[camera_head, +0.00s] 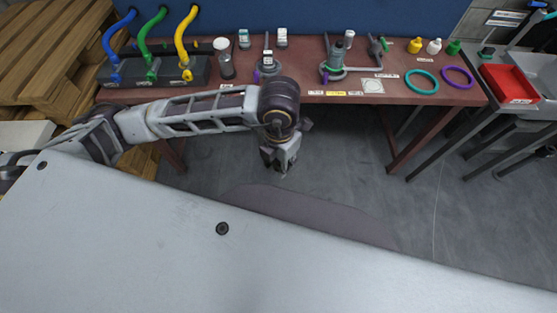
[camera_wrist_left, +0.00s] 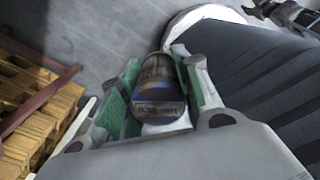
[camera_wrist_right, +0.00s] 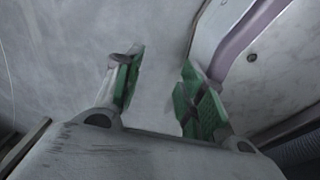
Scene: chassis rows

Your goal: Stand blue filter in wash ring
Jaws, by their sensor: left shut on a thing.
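My left gripper (camera_head: 279,164) hangs in front of the bench, above the floor. In the left wrist view its green-padded fingers (camera_wrist_left: 158,95) are shut on a dark cylinder with a blue band and a printed label, the blue filter (camera_wrist_left: 160,88). In the head view the filter is hidden by the hand. A teal ring (camera_head: 421,92) and a purple ring (camera_head: 457,86) lie flat at the bench's right end; I cannot tell which is the wash ring. My right gripper (camera_wrist_right: 158,90) is open and empty in the right wrist view and outside the head view.
The brown bench (camera_head: 445,97) carries a hose block (camera_head: 140,72), a clear jar (camera_head: 226,70), metal fixtures (camera_head: 333,65) and small coloured bottles (camera_head: 434,46). A red tray (camera_head: 507,82) stands at right. Wooden pallets (camera_head: 50,55) stand at left. Bare floor lies before the bench.

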